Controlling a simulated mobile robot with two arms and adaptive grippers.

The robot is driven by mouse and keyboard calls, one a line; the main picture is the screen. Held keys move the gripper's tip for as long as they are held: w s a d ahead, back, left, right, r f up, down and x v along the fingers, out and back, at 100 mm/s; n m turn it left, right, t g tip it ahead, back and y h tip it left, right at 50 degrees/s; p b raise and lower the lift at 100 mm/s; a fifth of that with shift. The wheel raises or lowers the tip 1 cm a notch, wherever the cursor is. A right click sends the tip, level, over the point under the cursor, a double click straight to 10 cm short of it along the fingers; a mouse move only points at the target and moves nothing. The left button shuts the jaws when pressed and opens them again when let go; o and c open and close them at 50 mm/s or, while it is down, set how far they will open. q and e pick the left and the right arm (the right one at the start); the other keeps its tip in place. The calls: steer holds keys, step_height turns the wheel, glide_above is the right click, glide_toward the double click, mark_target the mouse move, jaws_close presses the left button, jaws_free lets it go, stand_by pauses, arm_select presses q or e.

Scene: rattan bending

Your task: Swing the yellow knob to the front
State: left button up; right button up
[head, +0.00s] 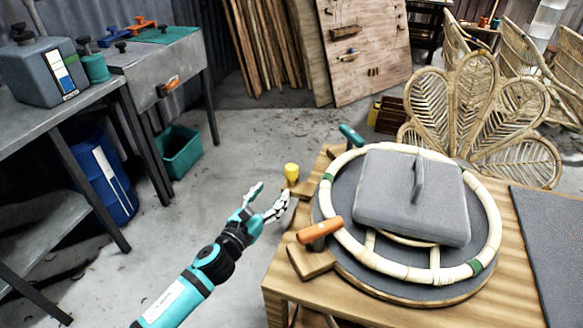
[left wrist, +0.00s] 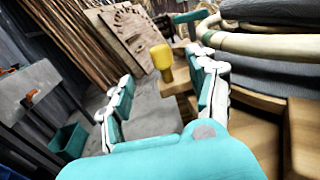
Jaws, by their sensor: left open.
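The yellow knob (head: 292,171) stands upright on the left edge of the wooden table (head: 285,290), beside the round rattan frame (head: 335,216). In the left wrist view the knob (left wrist: 161,57) shows ahead, between the fingers and beyond their tips. My left gripper (head: 268,199) is open and empty, just short of the knob and apart from it. Its two fingers also show in the left wrist view (left wrist: 160,77). My right gripper is not in view.
A grey block with a handle (head: 410,195) rests on the rattan frame. An orange-handled clamp (head: 320,230) and a green-handled one (head: 351,134) sit at the frame's edge. A dark mat (head: 555,240) lies at right.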

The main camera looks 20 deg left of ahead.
mark_target(288, 174)
arm_select(q)
steer(key=w, duration=0.3)
steer(key=w+d+b, duration=0.1)
steer(key=w, duration=0.3)
steer(key=w+d+b, duration=0.1)
steer(key=w, duration=0.2)
steer(key=shift+w+f, duration=0.15)
steer(key=shift+w+d, duration=0.1)
steer(key=shift+w, duration=0.55)
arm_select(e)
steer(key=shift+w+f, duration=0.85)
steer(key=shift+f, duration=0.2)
arm_select(q)
steer(key=shift+c, duration=0.2)
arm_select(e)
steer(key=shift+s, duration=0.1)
arm_select(q)
jaws_close()
